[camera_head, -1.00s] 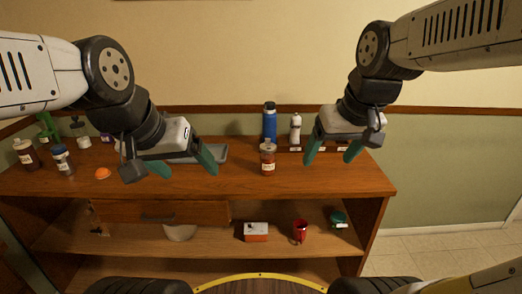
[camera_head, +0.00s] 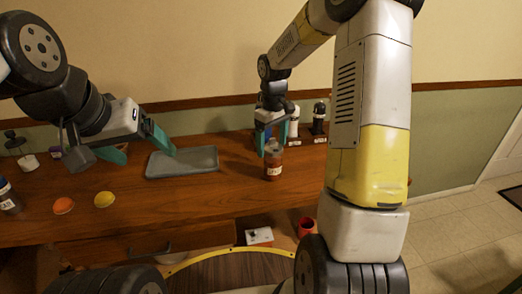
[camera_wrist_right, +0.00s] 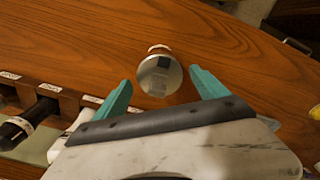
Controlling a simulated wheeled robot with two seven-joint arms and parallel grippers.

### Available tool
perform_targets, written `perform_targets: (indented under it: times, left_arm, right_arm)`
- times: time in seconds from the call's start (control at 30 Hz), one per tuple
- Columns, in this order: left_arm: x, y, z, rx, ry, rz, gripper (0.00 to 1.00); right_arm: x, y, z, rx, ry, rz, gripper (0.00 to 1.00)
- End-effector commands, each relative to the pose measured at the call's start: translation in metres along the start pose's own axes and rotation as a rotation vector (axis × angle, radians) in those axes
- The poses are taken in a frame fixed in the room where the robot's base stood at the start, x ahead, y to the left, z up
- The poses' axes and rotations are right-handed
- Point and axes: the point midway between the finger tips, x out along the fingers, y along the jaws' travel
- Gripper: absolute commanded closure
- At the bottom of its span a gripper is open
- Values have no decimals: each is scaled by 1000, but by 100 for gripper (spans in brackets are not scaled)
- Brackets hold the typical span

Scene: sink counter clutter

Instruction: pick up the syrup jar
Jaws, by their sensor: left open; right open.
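The syrup jar (camera_head: 273,163), a clear jar with reddish-brown contents and a pale label, stands upright on the wooden counter. In the right wrist view I look down on its round, shiny lid (camera_wrist_right: 159,75). My right gripper (camera_head: 266,137) is open, just behind and above the jar in the head view. In the wrist view its teal fingers (camera_wrist_right: 160,80) point toward the jar, one on each side, with visible gaps. My left gripper (camera_head: 144,150) is open and empty, above the counter near the grey tray.
A grey tray (camera_head: 182,163) lies left of the jar. A yellow fruit (camera_head: 104,199), an orange one (camera_head: 63,205) and a dark bottle (camera_head: 9,197) are further left. A white bottle (camera_head: 294,121) and a dark bottle (camera_head: 319,118) stand behind. A red cup (camera_head: 307,226) is below.

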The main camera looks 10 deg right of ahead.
Motion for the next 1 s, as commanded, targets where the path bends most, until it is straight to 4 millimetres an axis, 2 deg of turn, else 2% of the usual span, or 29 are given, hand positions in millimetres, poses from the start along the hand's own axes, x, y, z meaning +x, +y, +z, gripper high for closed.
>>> perform_targets:
  times: [0.4, 0.7, 0.77, 1.0]
  left_arm:
    - [0, 0, 0, 0, 0, 0, 17]
    - [0, 0, 0, 0, 0, 0, 17]
    - [0, 0, 0, 0, 0, 0, 17]
    - [0, 0, 0, 0, 0, 0, 17]
  right_arm:
    - [56, -1, 5, 1, -1, -1, 17]
    - [60, -1, 5, 1, 1, 0, 17]
    - [60, -1, 5, 1, 1, 0, 27]
    - [60, -1, 5, 1, 1, 0, 74]
